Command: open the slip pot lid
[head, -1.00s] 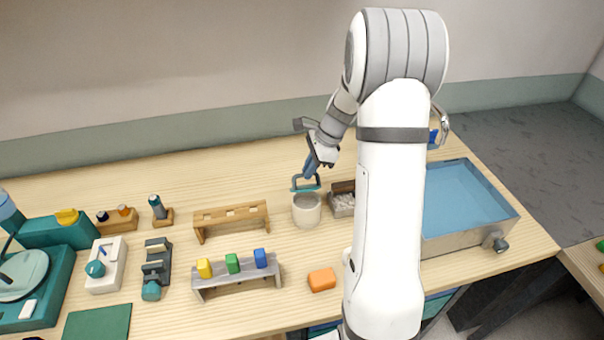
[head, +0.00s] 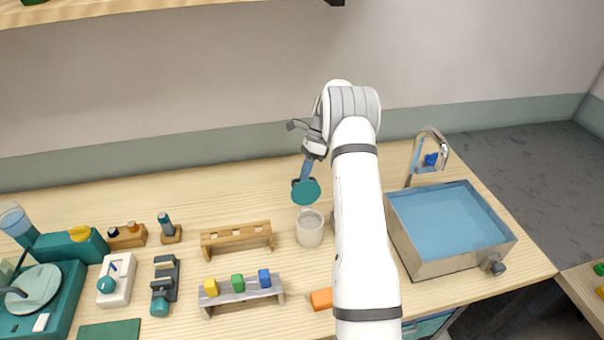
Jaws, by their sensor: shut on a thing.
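The slip pot (head: 309,233) is a pale round pot on the wooden bench, with its mouth uncovered. The teal round lid (head: 307,192) hangs above and slightly behind the pot's rim, tilted so its flat face shows to the head camera. A small gap shows between lid and rim. My gripper (head: 305,176) is shut on the lid and holds it from above. The exact grip on the lid is partly hidden behind it.
Right of my arm stands a blue-lined sink (head: 450,225) with a tap (head: 432,150). Left of the pot are a wooden rack (head: 237,237) and a grey stand with coloured blocks (head: 241,290). An orange block (head: 321,299) lies in front. Bench behind the racks is clear.

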